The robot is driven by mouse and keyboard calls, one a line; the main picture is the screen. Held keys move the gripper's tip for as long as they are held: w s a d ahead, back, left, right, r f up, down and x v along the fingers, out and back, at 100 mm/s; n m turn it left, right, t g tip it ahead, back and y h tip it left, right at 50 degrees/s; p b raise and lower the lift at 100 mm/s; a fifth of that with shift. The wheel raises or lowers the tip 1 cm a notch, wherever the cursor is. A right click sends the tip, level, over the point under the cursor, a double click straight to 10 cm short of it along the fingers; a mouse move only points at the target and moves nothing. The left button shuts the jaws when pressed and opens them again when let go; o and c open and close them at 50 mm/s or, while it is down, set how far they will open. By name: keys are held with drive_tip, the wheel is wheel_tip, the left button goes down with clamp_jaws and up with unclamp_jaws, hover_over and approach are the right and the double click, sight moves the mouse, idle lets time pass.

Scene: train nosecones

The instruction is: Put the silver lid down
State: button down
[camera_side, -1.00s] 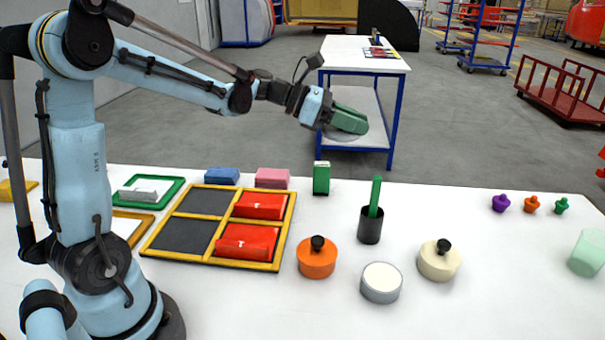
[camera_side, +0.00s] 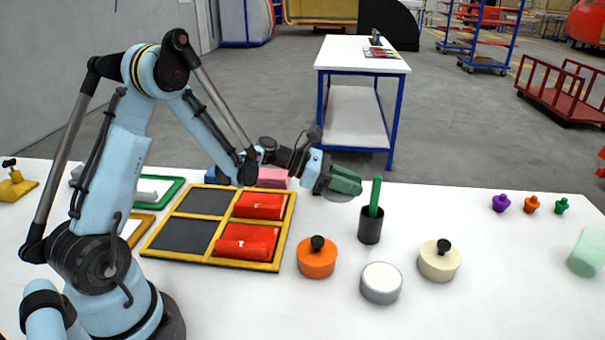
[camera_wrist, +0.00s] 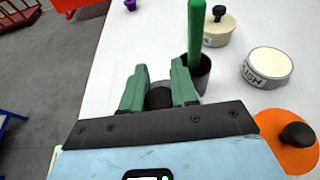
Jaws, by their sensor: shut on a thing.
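The silver lid (camera_side: 338,198) is a thin grey disc under my gripper (camera_side: 346,182) in the side view, mostly hidden by the green fingers. In the wrist view, my gripper (camera_wrist: 158,82) is shut on its dark knob (camera_wrist: 160,98). The lid hangs behind and left of the black cup, and I cannot tell its exact height above the table. A grey round pot (camera_side: 381,284) with a flat white top and no knob stands at the front middle. It also shows in the wrist view (camera_wrist: 267,68), right of the fingers, with lettering on its side.
A black cup (camera_side: 370,226) holding a green stick (camera_side: 376,196) stands close to my gripper. An orange pot (camera_side: 316,260) and a cream pot (camera_side: 439,262) have black knobs. A yellow-framed tray (camera_side: 277,266) holds red pieces. The right table is mostly clear.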

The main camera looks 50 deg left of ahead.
sight(345, 223)
drive_tip(key=shift+f, duration=4.25)
drive_tip(key=c, duration=1.1)
unclamp_jaws()
drive_tip(key=shift+f, duration=0.1)
drive_tip(key=shift+c, duration=0.2)
